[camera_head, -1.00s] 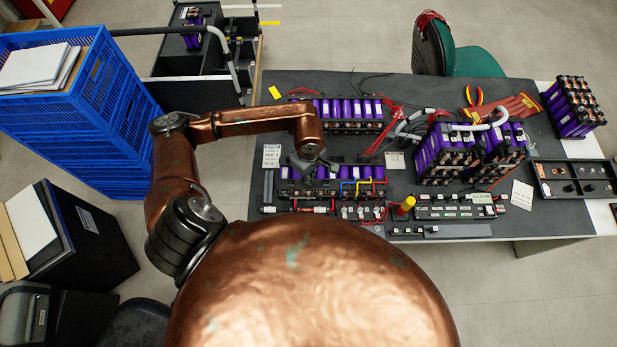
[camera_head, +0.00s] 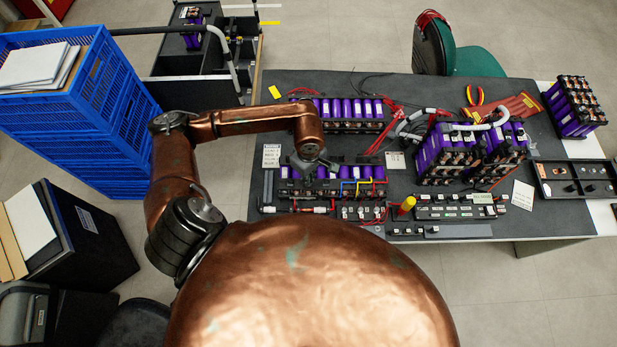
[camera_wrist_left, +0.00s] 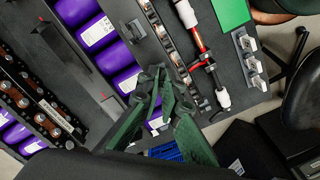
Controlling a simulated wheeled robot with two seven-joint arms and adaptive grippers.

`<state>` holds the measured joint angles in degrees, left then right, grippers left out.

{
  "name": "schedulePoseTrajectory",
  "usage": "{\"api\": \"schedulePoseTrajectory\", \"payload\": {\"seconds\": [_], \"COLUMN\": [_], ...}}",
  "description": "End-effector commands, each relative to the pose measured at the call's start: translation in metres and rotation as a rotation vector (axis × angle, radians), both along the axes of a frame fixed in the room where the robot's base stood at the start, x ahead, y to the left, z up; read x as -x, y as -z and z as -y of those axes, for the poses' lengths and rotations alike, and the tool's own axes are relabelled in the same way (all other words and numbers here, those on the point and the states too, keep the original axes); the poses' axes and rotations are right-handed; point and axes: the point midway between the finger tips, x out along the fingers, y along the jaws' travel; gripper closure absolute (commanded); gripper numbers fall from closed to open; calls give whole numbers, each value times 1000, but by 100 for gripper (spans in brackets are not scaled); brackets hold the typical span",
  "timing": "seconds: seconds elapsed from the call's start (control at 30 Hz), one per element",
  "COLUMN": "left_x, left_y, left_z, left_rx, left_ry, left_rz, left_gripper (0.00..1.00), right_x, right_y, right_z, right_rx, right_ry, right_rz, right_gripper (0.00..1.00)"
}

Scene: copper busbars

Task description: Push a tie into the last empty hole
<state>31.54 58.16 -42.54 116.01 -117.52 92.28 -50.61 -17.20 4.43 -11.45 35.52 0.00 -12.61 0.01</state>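My left gripper (camera_head: 308,164) is over the row of purple cells at the left of the bench. In the left wrist view its dark green fingers (camera_wrist_left: 156,82) come in from the bottom, with a purple cell showing between them. Whether the tips meet, and whether they hold a tie, I cannot tell. A black strip with small copper-coloured pieces (camera_head: 330,191) runs along the front of the cells; a similar strip shows in the left wrist view (camera_wrist_left: 172,42). The holes are too small to make out, and I cannot identify a tie. My right gripper is out of view.
A second row of purple cells (camera_head: 350,110) lies behind. Tall battery blocks (camera_head: 445,155) stand to the right, with red and white cables between. A blue crate stack (camera_head: 95,130) is left of the bench.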

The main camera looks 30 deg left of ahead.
Motion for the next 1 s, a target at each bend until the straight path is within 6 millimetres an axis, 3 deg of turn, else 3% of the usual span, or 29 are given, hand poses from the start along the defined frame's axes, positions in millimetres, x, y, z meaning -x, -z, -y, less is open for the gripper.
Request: {"api": "schedulePoseTrajectory", "payload": {"seconds": [0.1,0.13,0.4,0.7,0.87,1.0], "left_x": [1,1,0,0,-2,-2], "left_y": [1,1,1,-2,-19,-47], "left_z": [0,0,0,0,0,0], "left_rx": [0,0,0,-1,0,-1], "left_ry": [0,0,0,0,0,1], "left_rz": [-2,-2,-1,0,4,6], "left_gripper": [100,93,75,75,75,75], "right_x": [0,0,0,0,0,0], "right_y": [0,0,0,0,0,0], "right_z": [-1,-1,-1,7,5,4], "right_rx": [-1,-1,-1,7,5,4], "right_ry": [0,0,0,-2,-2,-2], "right_rz": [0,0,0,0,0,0], "right_gripper": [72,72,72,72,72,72]}}
